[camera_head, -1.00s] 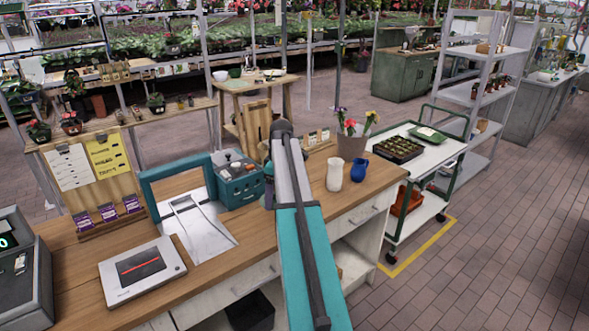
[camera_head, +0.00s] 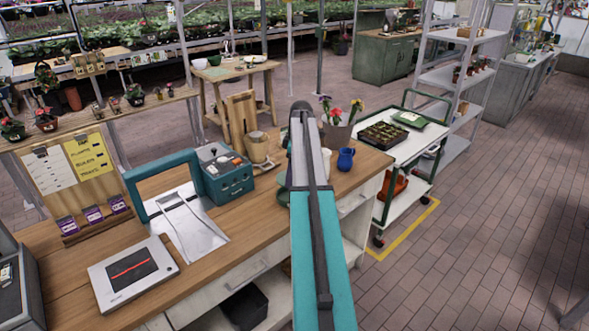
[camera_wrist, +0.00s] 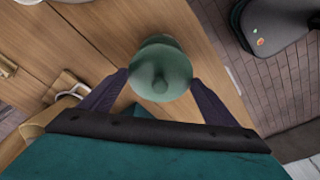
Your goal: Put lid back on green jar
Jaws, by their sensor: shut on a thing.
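The green lid (camera_wrist: 165,70), round with a small knob, sits between the two fingers of my gripper (camera_wrist: 160,90) in the wrist view. The fingers touch it from both sides, and my gripper is shut on it. A paler green edge shows at its far side; whether this is the jar directly beneath cannot be told. In the head view a small green piece (camera_head: 283,187) shows at the left of my arm above the wooden counter (camera_head: 225,262). My arm hides the gripper and most of that piece there.
A tan pitcher (camera_head: 256,148) stands left of my arm, close to a teal box (camera_head: 228,178). A blue jug (camera_head: 345,160) and a flower pot (camera_head: 337,134) stand to the right. The counter's front edge is close.

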